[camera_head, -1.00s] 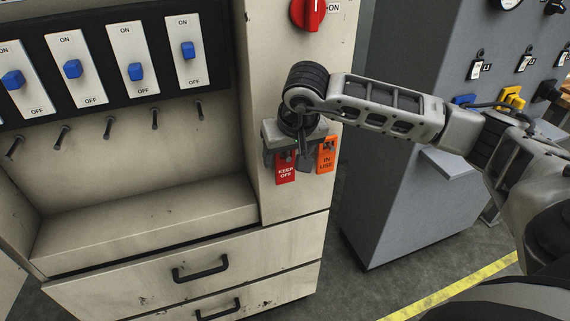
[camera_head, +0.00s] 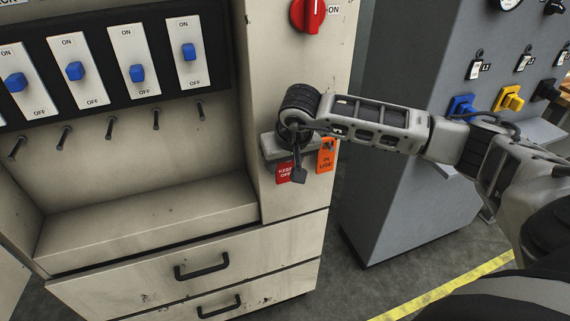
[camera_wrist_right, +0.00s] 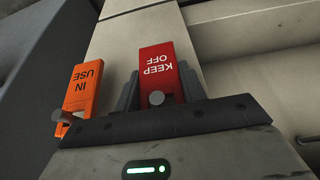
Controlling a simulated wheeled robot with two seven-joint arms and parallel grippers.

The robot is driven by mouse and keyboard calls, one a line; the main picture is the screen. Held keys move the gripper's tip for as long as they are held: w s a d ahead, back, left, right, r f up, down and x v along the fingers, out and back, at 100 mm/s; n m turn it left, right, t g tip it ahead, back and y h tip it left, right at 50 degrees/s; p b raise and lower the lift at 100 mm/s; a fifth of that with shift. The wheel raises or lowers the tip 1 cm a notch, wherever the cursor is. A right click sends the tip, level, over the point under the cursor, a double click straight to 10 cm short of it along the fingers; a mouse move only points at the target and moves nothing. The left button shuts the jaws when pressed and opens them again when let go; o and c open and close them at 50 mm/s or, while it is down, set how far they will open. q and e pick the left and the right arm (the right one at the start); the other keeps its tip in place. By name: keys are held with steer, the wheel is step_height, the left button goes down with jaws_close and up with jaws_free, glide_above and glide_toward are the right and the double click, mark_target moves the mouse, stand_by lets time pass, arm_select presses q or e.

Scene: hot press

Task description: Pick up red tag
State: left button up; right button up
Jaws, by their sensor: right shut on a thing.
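The red KEEP OFF tag (camera_head: 284,172) is at the front of the cabinet's right panel, partly hidden behind my right gripper in the head view. My right gripper (camera_head: 299,170) is shut on the red tag. In the right wrist view the red tag (camera_wrist_right: 161,66) stands between the two dark fingers (camera_wrist_right: 156,92), with a peg end in front of it. An orange IN USE tag (camera_head: 325,155) hangs just right of it in the head view and shows at the left in the wrist view (camera_wrist_right: 83,88). My left gripper is not in view.
A red rotary knob (camera_head: 309,14) is above. Several empty pegs (camera_head: 110,127) stick out under the blue switches at the left. Drawers with a handle (camera_head: 202,266) are below. A grey cabinet (camera_head: 410,200) with plugs stands at the right.

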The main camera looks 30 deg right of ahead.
arm_select(q)
steer(key=shift+f, duration=0.1)
